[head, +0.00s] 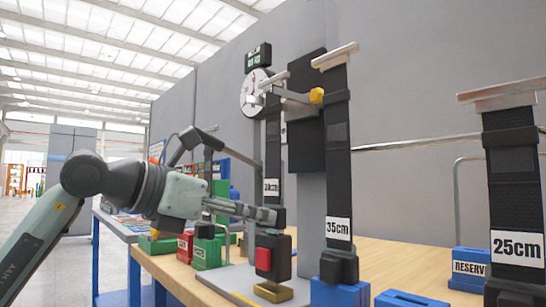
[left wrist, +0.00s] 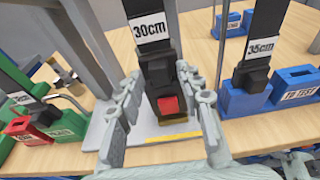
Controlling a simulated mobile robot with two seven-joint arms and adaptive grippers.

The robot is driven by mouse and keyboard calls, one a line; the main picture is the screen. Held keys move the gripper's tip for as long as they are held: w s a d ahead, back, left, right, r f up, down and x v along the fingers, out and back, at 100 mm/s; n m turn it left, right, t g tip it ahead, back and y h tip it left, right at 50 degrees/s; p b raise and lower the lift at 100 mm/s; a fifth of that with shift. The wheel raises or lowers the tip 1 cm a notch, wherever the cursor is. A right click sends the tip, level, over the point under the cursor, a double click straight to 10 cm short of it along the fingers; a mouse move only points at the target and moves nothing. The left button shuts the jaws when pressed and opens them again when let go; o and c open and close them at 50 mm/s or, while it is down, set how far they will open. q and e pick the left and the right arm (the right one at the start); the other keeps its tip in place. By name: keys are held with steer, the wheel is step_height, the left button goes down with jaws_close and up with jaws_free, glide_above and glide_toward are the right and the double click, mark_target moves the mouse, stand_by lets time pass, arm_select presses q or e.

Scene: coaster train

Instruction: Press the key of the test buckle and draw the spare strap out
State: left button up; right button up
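The black test buckle (head: 272,245) with its red key (head: 263,259) stands on a pale base plate, a yellow piece at its foot. In the left wrist view the red key (left wrist: 168,104) faces me. A black strap labelled 30cm (left wrist: 152,32) runs down into the buckle's top; its label (head: 271,188) also shows in the head view. My left gripper (head: 272,214) is level with the buckle's upper part, above the key. In the left wrist view its fingers (left wrist: 158,75) are spread on either side of the buckle, with no clear grip. My right gripper is out of view.
Straps labelled 35cm (head: 338,228) and 25cm (head: 518,248) hang at the right. Blue blocks, including RESERVE (head: 470,268) and TO TEST (left wrist: 298,92), stand on the wooden table (head: 395,262). Red (left wrist: 18,128) and green blocks stand left. A round dial (head: 254,92) is above.

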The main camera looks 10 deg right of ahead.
arm_select(q)
steer(key=shift+w+d+f, duration=0.1)
steer(key=shift+w+d, duration=0.1)
steer(key=shift+d, duration=0.1)
steer(key=shift+c, duration=0.6)
jaws_close()
steer(key=shift+r, duration=0.2)
steer(key=shift+r+p, duration=1.7)
steer(key=shift+r, duration=0.75)
